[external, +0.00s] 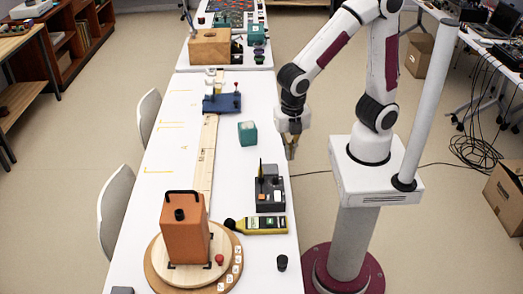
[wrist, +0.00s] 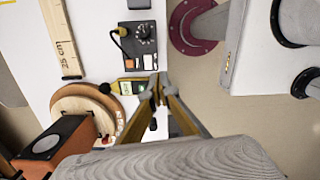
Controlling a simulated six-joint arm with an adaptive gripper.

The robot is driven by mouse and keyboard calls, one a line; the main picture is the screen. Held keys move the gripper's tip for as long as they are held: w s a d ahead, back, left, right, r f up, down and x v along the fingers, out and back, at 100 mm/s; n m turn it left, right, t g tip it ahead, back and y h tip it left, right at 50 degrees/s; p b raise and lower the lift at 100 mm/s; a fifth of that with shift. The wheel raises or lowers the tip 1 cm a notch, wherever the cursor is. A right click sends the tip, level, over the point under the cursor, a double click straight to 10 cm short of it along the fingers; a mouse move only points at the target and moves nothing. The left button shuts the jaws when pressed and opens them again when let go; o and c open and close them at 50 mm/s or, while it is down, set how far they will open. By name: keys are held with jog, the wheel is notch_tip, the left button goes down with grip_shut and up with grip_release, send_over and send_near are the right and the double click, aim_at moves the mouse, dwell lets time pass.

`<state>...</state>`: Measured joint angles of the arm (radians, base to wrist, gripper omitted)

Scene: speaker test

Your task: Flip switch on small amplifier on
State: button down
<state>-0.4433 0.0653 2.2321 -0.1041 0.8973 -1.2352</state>
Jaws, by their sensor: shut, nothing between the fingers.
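A dark grey box with controls on top, which looks like the small amplifier (external: 269,195), sits near the right edge of the white table in the external view. It also shows at the top of the wrist view (wrist: 137,45), with a round dial, sockets and a yellow plug with a black cable. I cannot make out the switch or its position clearly. My gripper (external: 291,155) is shut and empty, above and beyond the table's right edge, apart from the box. In the wrist view its fingertips (wrist: 158,88) meet below and right of the box.
A yellow meter (external: 262,226) lies just in front of the box. An orange-brown speaker-like box (external: 185,235) stands on a round wooden board (external: 157,272). A teal cube (external: 247,133), a blue stand (external: 221,104) and a long wooden ruler (external: 207,155) are farther back.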

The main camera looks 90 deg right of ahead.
aim_at(277, 193)
jog(key=w+n, duration=0.1)
jog(key=n, duration=0.4)
jog(key=w+a+f+n, duration=0.1)
jog(key=n, duration=0.4)
jog(key=w+n, duration=0.1)
jog(key=n, duration=0.5)
jog(key=shift+w+a+f+h, duration=0.2)
jog(key=shift+a+h, duration=0.1)
jog(key=shift+a, duration=0.05)
jog(key=shift+f, duration=0.1)
jog(key=shift+d+f, duration=0.3)
jog(key=shift+f, duration=2)
jog(key=shift+d+f, duration=0.35)
jog(key=shift+f, duration=1.9)
jog(key=shift+d+f, duration=0.3)
jog(key=shift+f, duration=2)
